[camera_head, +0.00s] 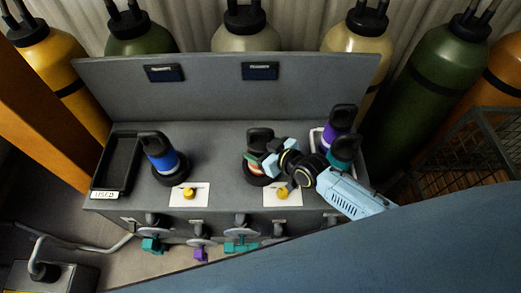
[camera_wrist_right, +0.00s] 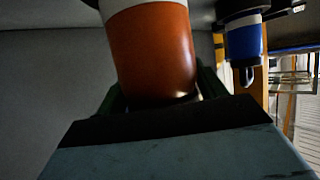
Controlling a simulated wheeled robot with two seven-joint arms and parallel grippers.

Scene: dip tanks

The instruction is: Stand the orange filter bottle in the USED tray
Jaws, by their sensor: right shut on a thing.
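The orange filter bottle has a black handled top (camera_head: 260,136), and only a sliver of its orange side shows in the head view. It is upright, at or just over a black ring (camera_head: 257,180) on the grey bench; I cannot tell whether it is seated. My right gripper (camera_head: 272,163) reaches in from the right and is shut on it. In the right wrist view the orange body (camera_wrist_right: 155,50) with a white band fills the space between the fingers. The USED tray (camera_head: 132,166) is a shallow black tray at the bench's left end, empty. My left gripper is not in view.
A blue bottle (camera_head: 161,156) stands in a black ring between the tray and my right gripper. Purple (camera_head: 334,125) and teal (camera_head: 344,148) bottles stand at the right. Yellow knobs on white cards sit at the front. A grey panel (camera_head: 215,95) rises behind.

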